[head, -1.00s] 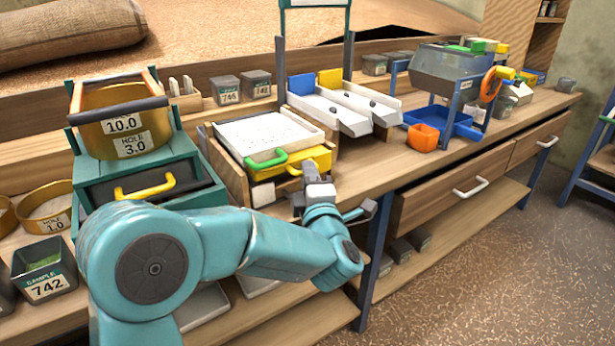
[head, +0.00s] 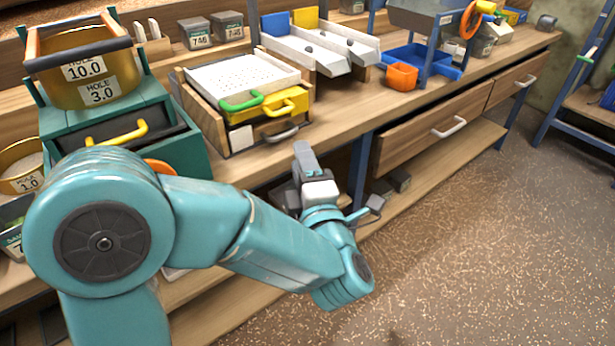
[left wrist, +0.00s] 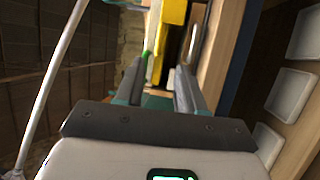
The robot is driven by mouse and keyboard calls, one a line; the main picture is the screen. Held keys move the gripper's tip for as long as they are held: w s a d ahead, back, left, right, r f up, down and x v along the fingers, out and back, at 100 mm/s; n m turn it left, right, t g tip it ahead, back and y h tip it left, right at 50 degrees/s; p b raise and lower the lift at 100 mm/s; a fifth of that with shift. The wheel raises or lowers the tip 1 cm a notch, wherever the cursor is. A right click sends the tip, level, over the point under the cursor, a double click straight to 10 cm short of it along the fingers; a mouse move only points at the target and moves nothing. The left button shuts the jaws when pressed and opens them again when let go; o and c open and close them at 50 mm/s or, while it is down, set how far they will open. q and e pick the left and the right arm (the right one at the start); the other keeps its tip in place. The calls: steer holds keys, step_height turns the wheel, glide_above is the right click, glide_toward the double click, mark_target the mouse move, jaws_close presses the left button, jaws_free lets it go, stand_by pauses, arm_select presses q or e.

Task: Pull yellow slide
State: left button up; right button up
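The yellow slide (head: 292,102) with its yellow handle sits in the wooden sieve box (head: 215,118), below the white perforated tray (head: 240,80) with the green handle (head: 241,101). A grey handle (head: 281,135) is lower on the same box. My left gripper (head: 305,160) is in front of the bench edge, below and right of the yellow handle and apart from it. In the left wrist view, its two fingers (left wrist: 158,90) stand apart with nothing held between them. The yellow slide (left wrist: 174,28) shows beyond the fingertips there. My right gripper is not in view.
A teal sieve cabinet (head: 175,150) with a yellow handle stands left of the box. White chutes (head: 310,48) stand behind right, with an orange cup (head: 401,76) and a blue tray beyond. A bench drawer (head: 430,125) is at right. The floor in front is clear.

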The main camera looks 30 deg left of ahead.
arm_select(q)
steer(key=shift+v, duration=1.9)
steer(key=shift+a, duration=0.2)
